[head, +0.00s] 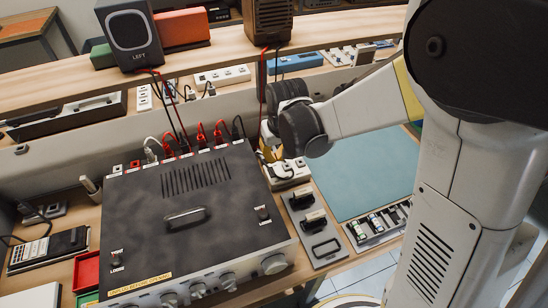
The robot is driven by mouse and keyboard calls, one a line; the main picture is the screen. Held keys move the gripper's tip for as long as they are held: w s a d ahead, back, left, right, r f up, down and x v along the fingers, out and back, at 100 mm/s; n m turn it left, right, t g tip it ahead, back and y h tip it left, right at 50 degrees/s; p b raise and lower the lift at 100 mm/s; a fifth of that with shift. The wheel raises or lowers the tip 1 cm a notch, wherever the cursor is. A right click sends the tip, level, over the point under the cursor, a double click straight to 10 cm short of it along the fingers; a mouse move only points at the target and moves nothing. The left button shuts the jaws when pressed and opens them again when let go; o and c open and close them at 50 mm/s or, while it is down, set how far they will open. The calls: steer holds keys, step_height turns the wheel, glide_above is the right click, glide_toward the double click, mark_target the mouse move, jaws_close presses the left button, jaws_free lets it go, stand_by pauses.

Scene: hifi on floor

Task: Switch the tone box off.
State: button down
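A large dark-topped box (190,215) with a handle, a vent grille and front knobs stands on the bench, with red, black and white plugs along its back edge. A small grey unit (312,228) with dark raised parts lies just right of it. No readable label tells me which one is the tone box. A small dark switch (263,214) sits on the large box's top right; its position is too small to tell. My arm comes in from the right, and its dark far end (292,115) is above and behind the box's back right corner. The fingers cannot be made out.
A speaker marked LEFT (130,32) and a brown speaker (268,20) stand on the shelf (60,92). A white power strip (287,175) with cables lies behind the grey unit. A blue-green mat (365,175) is mostly clear. A red tray (87,270) is at left.

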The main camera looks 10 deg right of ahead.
steer(key=s+p+v, duration=0.1)
steer(key=p+v, duration=0.1)
steer(key=v, duration=0.5)
steer(key=shift+s+f, duration=0.2)
steer(key=shift+s, duration=0.05)
steer(key=shift+d, duration=0.1)
steer(key=s+d+r+m+t, duration=0.1)
steer(key=s+d+r+t, duration=0.1)
steer(key=s+d+r, duration=0.2)
steer(key=s+d+r+m+t+b, duration=0.1)
steer(key=s+d+r+t, duration=0.1)
steer(key=s+d+r, duration=0.3)
steer(key=s, duration=0.4)
steer(key=shift+s+h, duration=0.3)
steer(key=shift+s, duration=0.1)
